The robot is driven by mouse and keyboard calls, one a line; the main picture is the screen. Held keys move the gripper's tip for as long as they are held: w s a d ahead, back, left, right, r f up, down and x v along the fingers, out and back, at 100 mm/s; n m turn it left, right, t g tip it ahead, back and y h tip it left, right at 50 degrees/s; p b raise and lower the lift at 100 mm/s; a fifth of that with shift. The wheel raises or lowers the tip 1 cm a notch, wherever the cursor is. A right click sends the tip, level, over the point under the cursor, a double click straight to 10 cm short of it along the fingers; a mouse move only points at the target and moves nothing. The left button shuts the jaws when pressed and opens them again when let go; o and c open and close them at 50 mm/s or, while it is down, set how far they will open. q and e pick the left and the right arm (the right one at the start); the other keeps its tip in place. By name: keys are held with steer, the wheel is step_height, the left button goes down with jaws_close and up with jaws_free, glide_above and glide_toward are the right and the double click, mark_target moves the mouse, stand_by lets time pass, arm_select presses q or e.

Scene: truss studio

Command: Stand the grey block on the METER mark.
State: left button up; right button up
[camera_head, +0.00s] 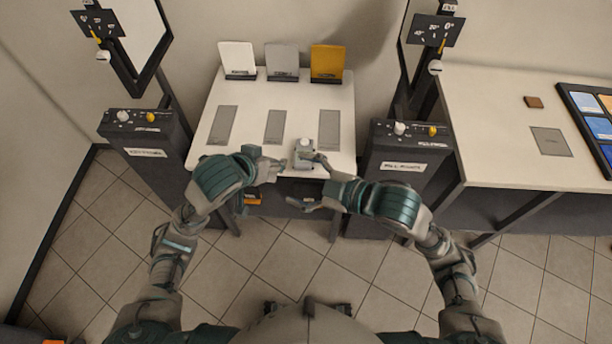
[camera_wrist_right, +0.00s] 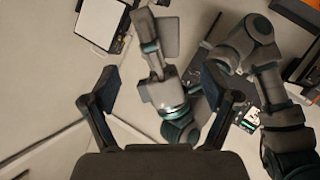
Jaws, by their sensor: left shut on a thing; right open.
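The grey block (camera_head: 304,155), with a pale rounded top, is at the right front edge of the white table. My left gripper (camera_head: 281,164) reaches in from its left and is shut on it; the contact is small and partly hidden.
The white table (camera_head: 250,105) carries three grey strips and, at the back, a white, a grey and a yellow card (camera_head: 327,63). Dark pedestals (camera_head: 150,140) with knobs flank it. The right table (camera_head: 490,110) has a brown block (camera_head: 533,102) and a colour chart (camera_head: 592,120).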

arm_select(q)
steer(key=shift+a, duration=0.1)
arm_select(e)
steer(key=x, duration=1.1)
steer(key=shift+w+f, duration=0.1)
steer(key=shift+c, duration=0.5)
steer(key=shift+d, duration=0.1)
steer(key=c, duration=1.2)
arm_select(q)
steer(key=o, duration=1.4)
arm_select(e)
steer(key=shift+c, duration=0.6)
